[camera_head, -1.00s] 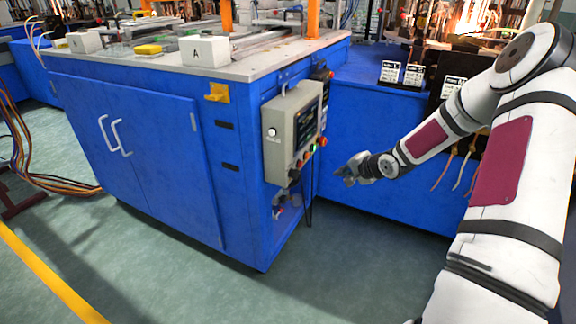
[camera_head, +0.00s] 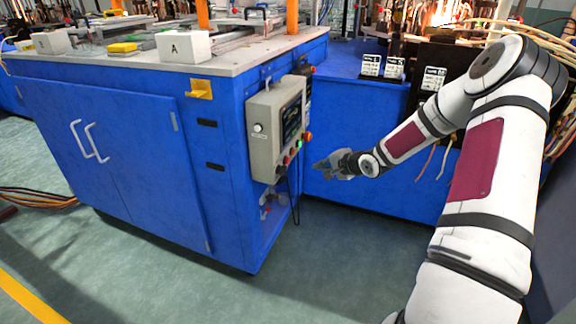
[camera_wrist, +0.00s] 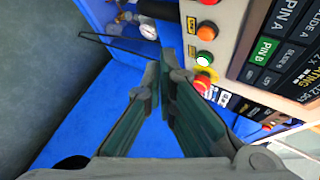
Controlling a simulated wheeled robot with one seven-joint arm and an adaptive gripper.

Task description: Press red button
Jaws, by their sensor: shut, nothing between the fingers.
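The grey control box (camera_head: 262,140) is mounted on the side of the blue cabinet, with a screen and a row of coloured buttons. In the wrist view, a red button (camera_wrist: 208,2) is cut by the top edge, above an orange one (camera_wrist: 206,31) and a green one (camera_wrist: 204,60). Another red button (camera_wrist: 202,83) sits below the green one, partly hidden by my finger. My gripper (camera_head: 318,166) is shut and empty, just right of the box's lower edge. It also shows in the wrist view (camera_wrist: 160,68), its fingertips left of the buttons, apparently apart from them.
The blue cabinet (camera_head: 110,150) has a grey top holding a white block marked A (camera_head: 183,47) and a yellow block (camera_head: 123,48). A dark cable hangs below the box. A second blue bench (camera_head: 355,120) stands behind my arm. The floor (camera_head: 330,270) in front is clear.

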